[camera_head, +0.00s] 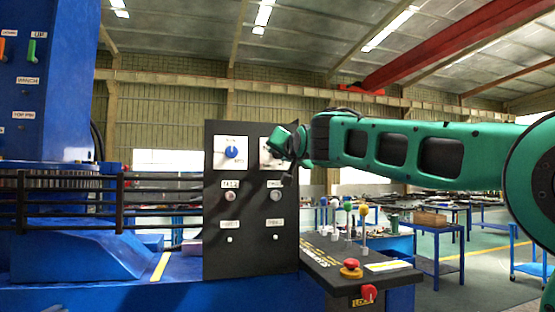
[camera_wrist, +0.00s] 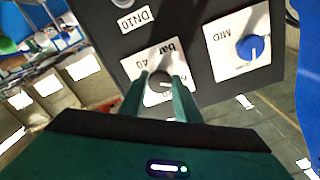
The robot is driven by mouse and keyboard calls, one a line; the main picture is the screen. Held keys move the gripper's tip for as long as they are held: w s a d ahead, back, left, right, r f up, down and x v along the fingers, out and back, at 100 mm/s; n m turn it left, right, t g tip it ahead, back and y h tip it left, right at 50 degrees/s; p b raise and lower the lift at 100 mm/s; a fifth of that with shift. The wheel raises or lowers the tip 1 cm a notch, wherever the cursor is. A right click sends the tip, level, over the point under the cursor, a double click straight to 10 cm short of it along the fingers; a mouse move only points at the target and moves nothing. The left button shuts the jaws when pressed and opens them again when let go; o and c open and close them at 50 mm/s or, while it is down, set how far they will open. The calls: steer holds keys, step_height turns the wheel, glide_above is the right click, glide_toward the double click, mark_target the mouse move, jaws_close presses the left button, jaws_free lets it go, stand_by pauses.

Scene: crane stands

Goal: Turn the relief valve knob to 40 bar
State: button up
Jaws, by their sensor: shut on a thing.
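The relief valve knob (camera_wrist: 158,82) is dark and round, on a white plate (camera_wrist: 138,68) with a "bar" scale and a "40" mark in the wrist view. My gripper (camera_wrist: 160,88) is shut on this knob, with one green finger on each side of it. In the head view my gripper (camera_head: 287,146) is at the upper right of the black panel (camera_head: 250,262) and hides the knob and most of its plate. The knob's pointer is too small to read surely.
A blue knob (camera_head: 232,152) on a white plate is just left of my gripper. Smaller knobs sit below on the panel. A console (camera_head: 340,262) with several coloured levers and a red button (camera_head: 351,265) juts out at the lower right.

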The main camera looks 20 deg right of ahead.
steer(key=n, duration=1.1)
steer(key=shift+f+n, duration=0.15)
steer(key=shift+n, duration=0.25)
stand_by(0.4)
steer(key=o, duration=1)
steer(key=shift+o, duration=0.2)
steer(key=shift+s, duration=0.1)
